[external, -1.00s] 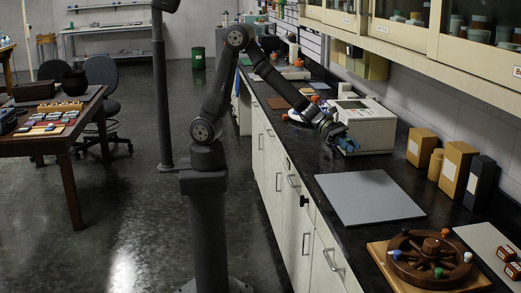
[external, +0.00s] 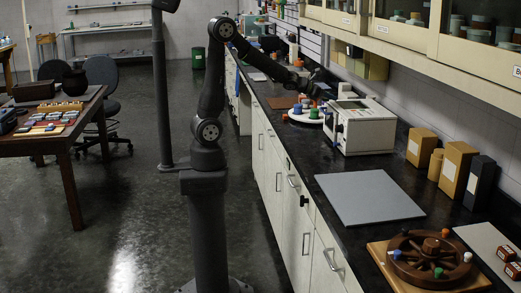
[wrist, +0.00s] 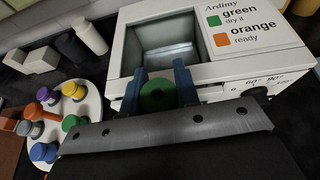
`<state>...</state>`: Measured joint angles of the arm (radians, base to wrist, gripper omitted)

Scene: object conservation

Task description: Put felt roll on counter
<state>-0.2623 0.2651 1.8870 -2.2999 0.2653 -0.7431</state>
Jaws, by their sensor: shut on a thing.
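In the external view my gripper (external: 322,91) is above the counter (external: 360,238), by the far left side of the dryer (external: 365,128). The roll is too small to make out there.
A round white tray (wrist: 92,104) with several coloured rolls stands left of the dryer in the wrist view. On the near counter lie a bare grey mat (external: 368,198) and a wooden wheel-shaped rack (external: 432,258) with coloured pegs. Boxes (external: 456,168) stand along the wall.

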